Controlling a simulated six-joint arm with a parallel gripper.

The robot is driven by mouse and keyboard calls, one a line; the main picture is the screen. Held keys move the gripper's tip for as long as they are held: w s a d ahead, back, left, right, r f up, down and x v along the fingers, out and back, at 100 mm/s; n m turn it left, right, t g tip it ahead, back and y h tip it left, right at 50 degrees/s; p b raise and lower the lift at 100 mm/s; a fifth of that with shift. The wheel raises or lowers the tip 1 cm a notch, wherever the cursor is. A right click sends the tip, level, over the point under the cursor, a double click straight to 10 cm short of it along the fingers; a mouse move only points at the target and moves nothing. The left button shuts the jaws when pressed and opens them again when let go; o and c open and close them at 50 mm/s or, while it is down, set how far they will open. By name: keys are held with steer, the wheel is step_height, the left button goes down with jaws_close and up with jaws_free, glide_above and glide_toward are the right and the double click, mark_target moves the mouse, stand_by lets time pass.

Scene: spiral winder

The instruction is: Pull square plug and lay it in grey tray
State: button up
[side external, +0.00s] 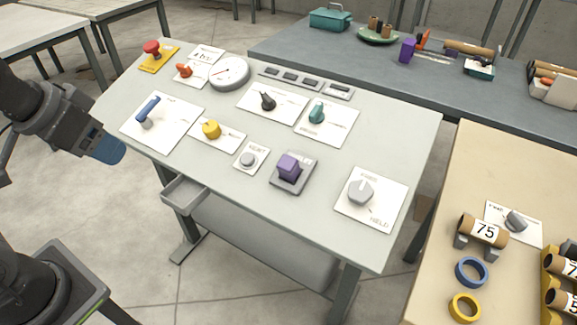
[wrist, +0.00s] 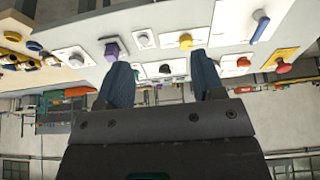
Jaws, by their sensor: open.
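The square plug is a purple block (side external: 289,167) standing upright in a grey square base (side external: 301,184) near the front middle of the panel. It also shows in the wrist view (wrist: 111,51), just beyond my left fingertip. A small grey tray (side external: 184,196) hangs at the panel's front edge, below the left part, and looks empty. My gripper (side external: 112,152) is left of the panel, well apart from the plug. In the wrist view its two blue fingers (wrist: 160,65) are spread with nothing between them.
Near the plug are a grey button (side external: 248,159), a yellow knob (side external: 211,129), a teal knob (side external: 317,114) and a grey dial (side external: 361,191). A blue-handled lever (side external: 148,108) stands near my gripper. A wooden bench (side external: 470,180) with rolls and rings is at the right.

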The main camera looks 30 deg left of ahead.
steer(key=w+d+r, duration=0.1)
steer(key=w+d, duration=0.2)
steer(key=w, duration=0.3)
steer(key=g, duration=0.2)
glide_above(287, 161)
steer(key=s, duration=0.2)
step_height(287, 161, down, 9)
steer(key=shift+s, duration=0.1)
steer(key=shift+x, duration=4.45)
steer(key=shift+c, duration=0.4)
jaws_close()
steer(key=shift+v, duration=3.05)
